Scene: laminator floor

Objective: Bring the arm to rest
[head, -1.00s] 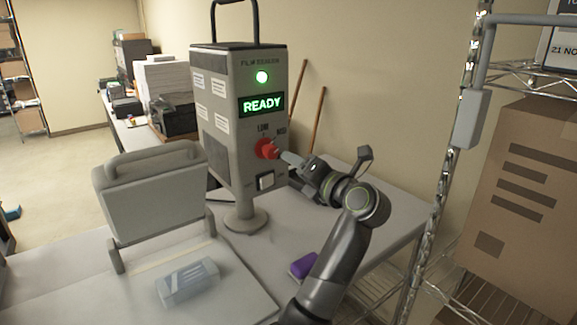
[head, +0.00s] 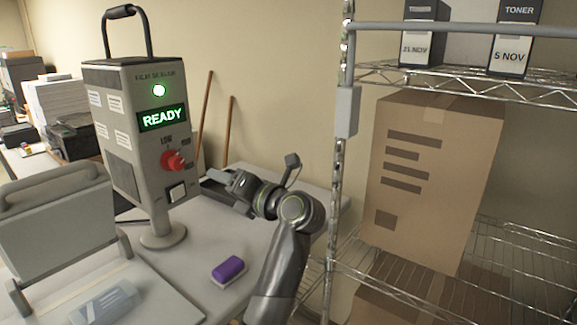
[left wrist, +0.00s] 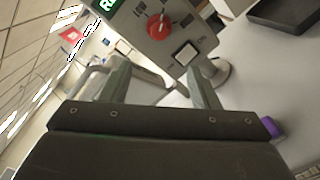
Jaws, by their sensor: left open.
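My left arm (head: 285,235) reaches up over the table. Its gripper (head: 215,188) is just right of the film sealer's control panel and apart from the red knob (head: 173,160). In the left wrist view the two fingers of the gripper (left wrist: 162,80) are spread with nothing held between them. The red knob (left wrist: 157,24) and the white rocker switch (left wrist: 185,52) show beyond them. The grey film sealer (head: 118,150) stands upright with a lit green lamp and a READY display (head: 162,118). My right gripper is not in view.
A purple-topped block (head: 229,269) lies on the table below the gripper. A black tray (left wrist: 285,20) is behind it. A wire shelf rack (head: 340,170) with a large carton (head: 430,180) stands right of the arm. A hinged grey press (head: 55,225) is at left.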

